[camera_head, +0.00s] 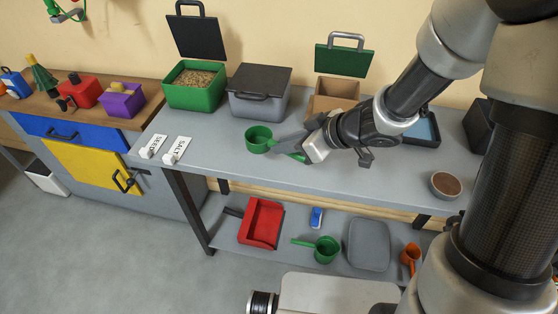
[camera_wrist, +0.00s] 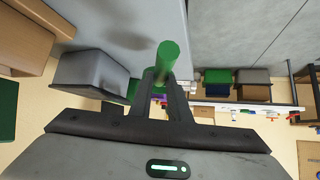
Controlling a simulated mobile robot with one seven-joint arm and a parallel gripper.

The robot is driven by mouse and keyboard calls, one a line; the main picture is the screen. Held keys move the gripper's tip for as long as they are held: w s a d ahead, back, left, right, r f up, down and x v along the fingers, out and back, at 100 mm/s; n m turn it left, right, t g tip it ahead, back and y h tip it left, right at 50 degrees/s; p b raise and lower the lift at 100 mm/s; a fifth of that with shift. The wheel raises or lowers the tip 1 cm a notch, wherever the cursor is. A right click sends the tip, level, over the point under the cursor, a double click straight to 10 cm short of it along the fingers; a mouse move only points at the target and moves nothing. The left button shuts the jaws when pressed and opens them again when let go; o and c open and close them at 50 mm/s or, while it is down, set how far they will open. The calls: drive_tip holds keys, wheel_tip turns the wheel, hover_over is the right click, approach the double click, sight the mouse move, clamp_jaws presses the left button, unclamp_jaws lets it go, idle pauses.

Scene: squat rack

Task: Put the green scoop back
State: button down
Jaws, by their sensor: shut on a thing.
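A green scoop (camera_head: 259,139) with a round cup is held by its handle, over the grey bench near its front edge. My gripper (camera_head: 294,149) is shut on the handle, to the right of the cup. In the wrist view the green handle (camera_wrist: 172,55) sticks out past my fingertips (camera_wrist: 165,78), and the cup is mostly hidden behind the fingers. I cannot tell whether the scoop touches the bench top. A second green scoop (camera_head: 326,249) lies on the lower shelf, its handle pointing left.
The bench (camera_head: 225,148) bears an open green bin (camera_head: 194,96) of grain, a lidded grey bin (camera_head: 258,104), an open brown box (camera_head: 327,103), SEED and SALT labels (camera_head: 177,149) and a brown-filled bowl (camera_head: 446,184). The shelf holds a red dustpan (camera_head: 262,222) and an orange scoop (camera_head: 411,257).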

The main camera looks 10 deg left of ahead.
drive_tip(key=shift+f+b, duration=1.15)
drive_tip(key=shift+f, duration=1.75)
drive_tip(key=shift+f, duration=0.15)
drive_tip(key=c, duration=1.7)
unclamp_jaws()
drive_tip(key=shift+o, duration=0.2)
